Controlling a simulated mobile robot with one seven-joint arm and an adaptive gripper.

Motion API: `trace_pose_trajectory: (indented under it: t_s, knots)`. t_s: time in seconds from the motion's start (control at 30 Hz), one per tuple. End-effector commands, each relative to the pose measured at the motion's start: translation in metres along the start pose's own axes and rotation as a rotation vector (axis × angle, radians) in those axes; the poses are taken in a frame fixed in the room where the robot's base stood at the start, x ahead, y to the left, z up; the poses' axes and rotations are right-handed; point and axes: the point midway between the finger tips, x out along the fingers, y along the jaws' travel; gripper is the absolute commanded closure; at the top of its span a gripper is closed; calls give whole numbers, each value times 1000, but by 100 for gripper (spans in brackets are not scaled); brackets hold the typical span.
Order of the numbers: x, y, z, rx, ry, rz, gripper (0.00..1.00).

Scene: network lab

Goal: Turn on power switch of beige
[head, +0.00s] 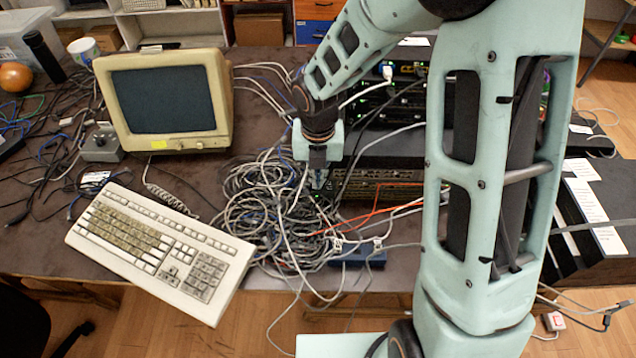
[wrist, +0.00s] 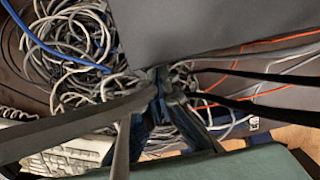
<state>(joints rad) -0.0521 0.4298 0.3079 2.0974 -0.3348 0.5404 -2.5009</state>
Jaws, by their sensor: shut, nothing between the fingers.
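A beige CRT monitor (head: 165,100) with a dark screen and a yellow note on its lower bezel stands on the left of the table. Its power switch cannot be made out. A beige keyboard (head: 160,250) lies in front of it and shows in part at the lower left of the wrist view (wrist: 75,155). My gripper (head: 319,182) is shut and empty, pointing down right of the monitor, between the cable heap and the stacked network devices. In the wrist view its fingertips (wrist: 163,92) are beside the edge of a grey surface (wrist: 210,28).
A heap of grey and blue cables (head: 270,205) lies below and left of my gripper. Stacked network devices (head: 385,185) with orange and black cables stand to the right. A small grey box (head: 101,146) and an orange ball (head: 15,76) are at the left.

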Motion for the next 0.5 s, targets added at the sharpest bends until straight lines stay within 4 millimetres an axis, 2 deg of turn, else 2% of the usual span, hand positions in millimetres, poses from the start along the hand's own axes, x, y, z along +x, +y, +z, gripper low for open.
trace_pose_trajectory:
  t_s: [0.5]
  knots:
    - [4,0,4,-2,-26,-2,100]
